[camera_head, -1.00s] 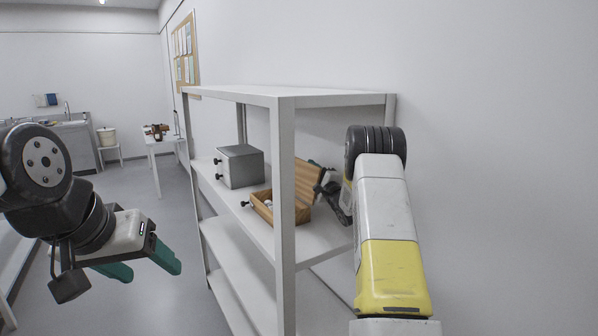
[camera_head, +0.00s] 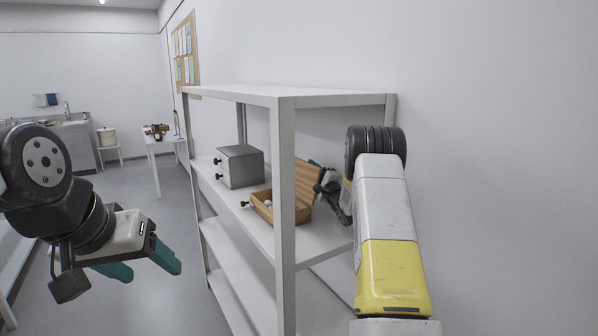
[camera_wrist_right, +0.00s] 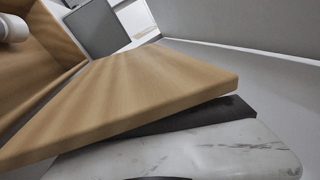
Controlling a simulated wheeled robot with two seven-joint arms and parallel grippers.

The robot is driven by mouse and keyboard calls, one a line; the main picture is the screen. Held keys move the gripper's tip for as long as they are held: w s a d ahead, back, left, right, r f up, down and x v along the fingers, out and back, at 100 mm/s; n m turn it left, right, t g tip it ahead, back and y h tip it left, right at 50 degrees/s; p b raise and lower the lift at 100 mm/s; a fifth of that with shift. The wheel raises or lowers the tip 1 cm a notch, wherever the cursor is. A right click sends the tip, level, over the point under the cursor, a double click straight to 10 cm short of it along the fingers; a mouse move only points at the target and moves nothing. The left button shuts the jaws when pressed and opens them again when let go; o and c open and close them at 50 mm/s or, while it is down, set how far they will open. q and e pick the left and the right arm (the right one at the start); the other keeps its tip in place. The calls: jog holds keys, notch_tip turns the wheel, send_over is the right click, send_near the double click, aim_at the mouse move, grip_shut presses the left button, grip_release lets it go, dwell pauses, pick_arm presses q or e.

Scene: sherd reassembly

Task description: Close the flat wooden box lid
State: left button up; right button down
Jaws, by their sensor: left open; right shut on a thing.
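The flat wooden box (camera_head: 263,206) sits on the middle shelf, partly hidden by the front post. Its lid (camera_head: 309,180) stands raised and tilted at the box's right side. In the right wrist view the lid (camera_wrist_right: 150,90) crosses the middle, with the open box (camera_wrist_right: 40,50) at upper left and a white round thing inside it. My right gripper (camera_head: 322,178) is at the lid's right side, mostly hidden by the lid and my arm. It is shut on the lid. My left gripper (camera_head: 147,268) is open and empty, far left of the shelf.
A grey metal box with black knobs (camera_head: 240,166) stands behind the wooden box on the same shelf. The white shelf unit's front post (camera_head: 285,220) and top board (camera_head: 290,95) bound the space. The wall is close on the right.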

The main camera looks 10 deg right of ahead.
aim_at(298, 162)
jog(key=shift+a, duration=0.1)
dwell(0.5)
jog(key=shift+s+a+r+n+y, duration=0.15)
jog(key=shift+a+r+n+y, duration=0.1)
jog(key=shift+n, duration=0.3)
jog(key=shift+s+a+r+n+y, duration=0.15)
jog(key=shift+a+n, duration=0.1)
jog(key=shift+n, duration=0.3)
jog(key=n, duration=0.1)
jog(key=a+n+y, duration=0.1)
jog(key=a+n, duration=0.1)
jog(key=shift+s+r, duration=0.3)
jog(key=shift+r, duration=0.1)
jog(key=s+a+f+n+g+y, duration=0.1)
jog(key=a+n, duration=0.2)
jog(key=n, duration=0.2)
jog(key=s+a+f+n+g+y, duration=0.1)
jog(key=a+n, duration=0.3)
jog(key=n, duration=0.1)
jog(key=s+a+f+n+g+y, duration=0.1)
jog(key=s+a+f+n+g, duration=0.1)
jog(key=n, duration=0.4)
jog(key=shift+a, duration=0.9)
jog(key=shift+s+a+f+n+g, duration=0.15)
jog(key=shift+a+f+n+g, duration=0.35)
jog(key=shift+f+n, duration=0.5)
jog(key=shift+r, duration=0.15)
